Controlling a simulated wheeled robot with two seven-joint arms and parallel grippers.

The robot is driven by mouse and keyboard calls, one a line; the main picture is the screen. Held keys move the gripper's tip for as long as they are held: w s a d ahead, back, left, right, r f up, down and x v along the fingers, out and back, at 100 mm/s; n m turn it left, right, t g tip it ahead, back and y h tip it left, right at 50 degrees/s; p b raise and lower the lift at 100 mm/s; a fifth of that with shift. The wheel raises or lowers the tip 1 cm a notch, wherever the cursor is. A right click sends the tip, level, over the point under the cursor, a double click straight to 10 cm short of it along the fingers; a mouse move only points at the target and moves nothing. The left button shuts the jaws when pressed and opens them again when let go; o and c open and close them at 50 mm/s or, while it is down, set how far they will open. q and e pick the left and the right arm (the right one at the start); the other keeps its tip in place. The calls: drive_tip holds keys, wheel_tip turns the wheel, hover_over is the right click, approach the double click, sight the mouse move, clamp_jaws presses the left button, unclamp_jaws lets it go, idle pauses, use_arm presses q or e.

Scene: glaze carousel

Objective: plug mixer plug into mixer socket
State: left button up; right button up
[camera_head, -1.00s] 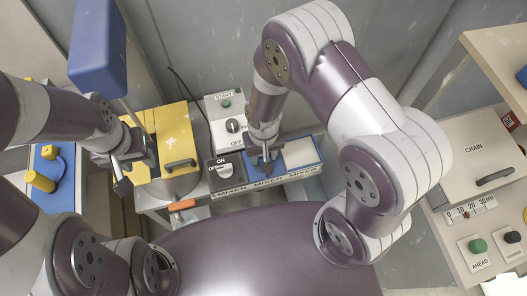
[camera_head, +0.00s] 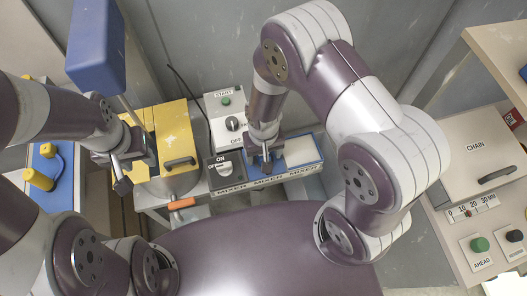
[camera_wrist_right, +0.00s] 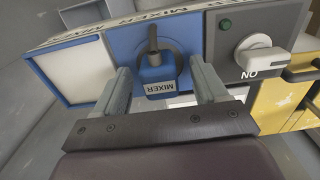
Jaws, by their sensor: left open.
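The mixer plug (camera_wrist_right: 157,82) is a blue block labelled MIXER with a grey cable end, in the right wrist view. It stands against the blue socket panel (camera_wrist_right: 122,40), in front of a round fitting that is the mixer socket (camera_wrist_right: 175,48). I cannot tell how deep the plug sits. My right gripper (camera_wrist_right: 163,88) is open, one finger on each side of the plug with gaps showing. In the head view my right gripper (camera_head: 266,160) hides the plug at the blue panel. My left gripper (camera_head: 124,176) is open and empty beside the yellow box.
A dark switch box (camera_head: 224,172) with a white ON knob adjoins the panel on the left. A grey START box (camera_head: 228,118) stands behind it. The yellow box (camera_head: 172,135) has a dark handle. An orange handle (camera_head: 182,203) lies in front. A CHAIN cabinet (camera_head: 475,150) stands right.

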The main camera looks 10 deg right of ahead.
wheel_tip(320, 180, up, 13)
drive_tip(key=shift+f, duration=0.15)
idle(0.4)
idle(0.4)
drive_tip(key=s+d+r+t, duration=0.1)
drive_tip(key=s+d+r, duration=0.2)
drive_tip(key=d, duration=0.6)
wheel_tip(320, 180, up, 2)
drive_tip(key=shift+s+r, duration=0.15)
